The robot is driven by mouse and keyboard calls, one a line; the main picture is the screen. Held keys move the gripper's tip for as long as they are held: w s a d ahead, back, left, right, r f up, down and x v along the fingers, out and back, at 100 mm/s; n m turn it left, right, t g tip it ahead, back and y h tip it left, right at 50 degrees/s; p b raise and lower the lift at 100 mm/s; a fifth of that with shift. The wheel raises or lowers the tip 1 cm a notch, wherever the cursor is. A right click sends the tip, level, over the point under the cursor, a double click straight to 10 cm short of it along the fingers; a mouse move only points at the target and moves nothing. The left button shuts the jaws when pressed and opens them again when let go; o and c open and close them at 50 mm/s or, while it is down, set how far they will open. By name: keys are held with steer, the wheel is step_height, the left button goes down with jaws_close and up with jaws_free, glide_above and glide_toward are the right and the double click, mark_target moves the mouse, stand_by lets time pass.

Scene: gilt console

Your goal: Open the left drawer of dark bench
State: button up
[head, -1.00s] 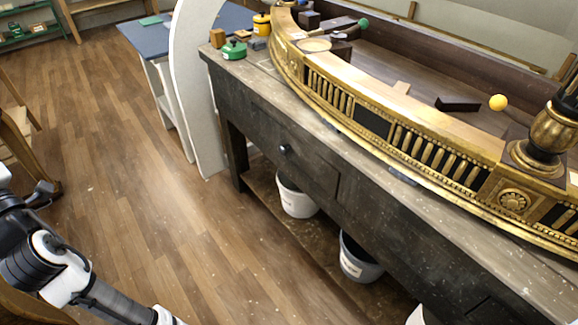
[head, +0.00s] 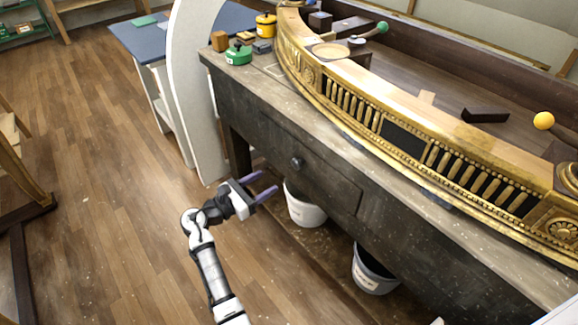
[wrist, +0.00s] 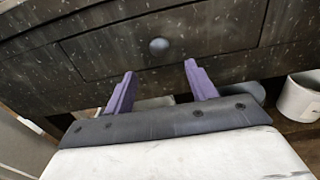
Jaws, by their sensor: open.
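The dark bench (head: 225,92) is a long, worn, dark wooden table running from upper left to lower right in the head view. Its left drawer (head: 325,178) is shut, its front flush with the bench front. My gripper (head: 267,188) is open and empty, in front of the bench and below and left of the knob in the head view. In the wrist view its two purple fingers (wrist: 158,85) point at the drawer front, with the knob beyond and between them.
A curved gilt console piece (head: 350,110) lies on the bench top. A pale arched panel (head: 190,100) stands at the bench's left end. The wooden floor (head: 110,190) to the left is mostly clear.

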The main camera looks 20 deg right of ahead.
mark_target(294, 164)
steer(key=p+x, duration=0.1)
steer(key=x, duration=0.9)
steer(key=shift+w+d, duration=0.2)
steer(key=shift+d, duration=0.1)
jaws_close()
steer(key=shift+a, duration=0.15)
